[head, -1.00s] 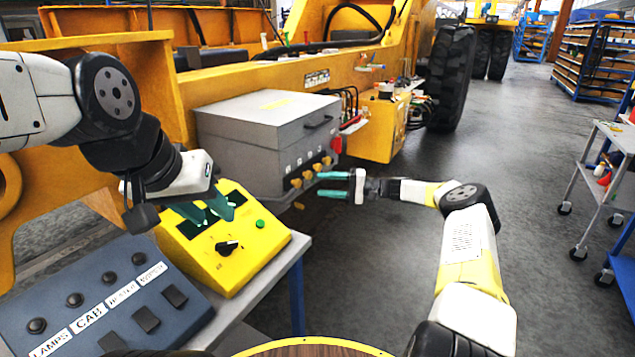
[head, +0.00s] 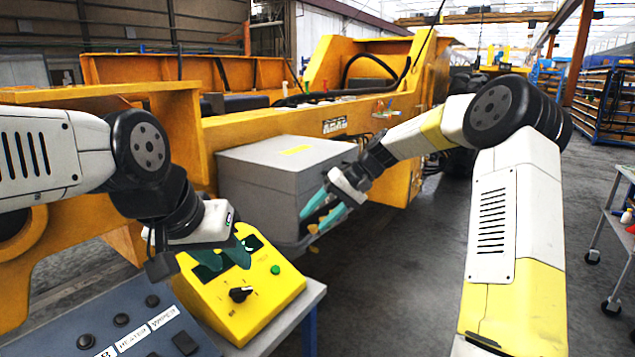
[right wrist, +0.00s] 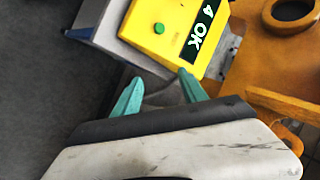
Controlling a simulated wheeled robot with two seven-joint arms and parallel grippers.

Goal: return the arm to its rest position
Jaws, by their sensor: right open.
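My right gripper (head: 312,220) is open and empty in the head view. Its teal fingers point down and left, in front of the grey box's right side. In the right wrist view its two fingers (right wrist: 160,78) stand apart with nothing between them. My left gripper (head: 236,256) is low over the yellow control box (head: 262,298). Its dark teal fingers overlap the box's display, and their gap is unclear. The yellow box also shows in the right wrist view (right wrist: 178,14), with a green button and a display reading "4 OK".
The grey lidded box (head: 268,176) is mounted on the yellow machine frame (head: 240,132) behind my right gripper. A dark switch panel (head: 85,320) lies at lower left. A grey cart (head: 612,215) stands at the right edge. The floor (head: 405,270) between is clear.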

